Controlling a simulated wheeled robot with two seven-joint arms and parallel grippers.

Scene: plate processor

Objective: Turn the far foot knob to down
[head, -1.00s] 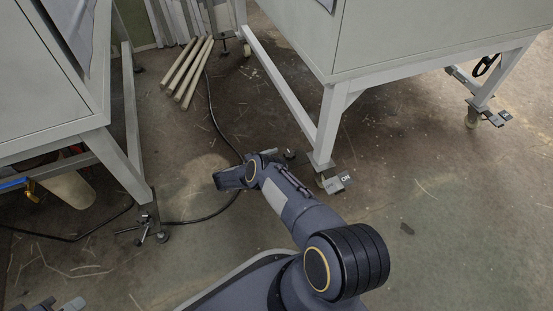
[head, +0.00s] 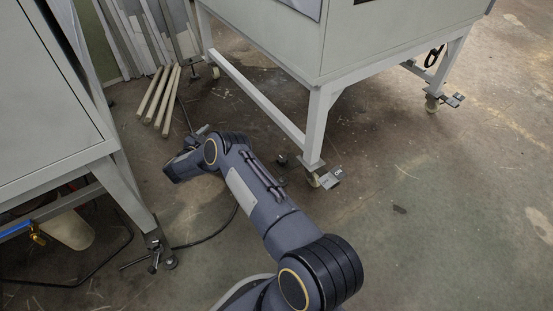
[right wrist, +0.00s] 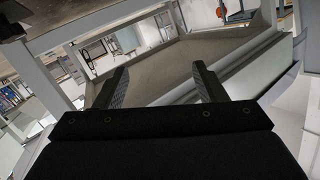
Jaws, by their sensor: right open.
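The right-hand machine stands on feet with casters. Its nearest foot (head: 322,178) carries a grey tab, with a small dark round knob (head: 282,159) just left of it. Another foot (head: 440,101) with a grey tab stands farther back at the right. I cannot tell which is the far foot knob or how any knob is turned. My right arm reaches left over the floor, and its gripper is hard to make out in the head view. In the right wrist view my right gripper (right wrist: 163,82) is open, with nothing between its fingers. My left gripper is not in view.
The left machine's foot (head: 160,254) stands near a black cable (head: 215,236). A low frame rail (head: 255,98) runs along the right machine's side. Floor (head: 450,220) at the right is clear.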

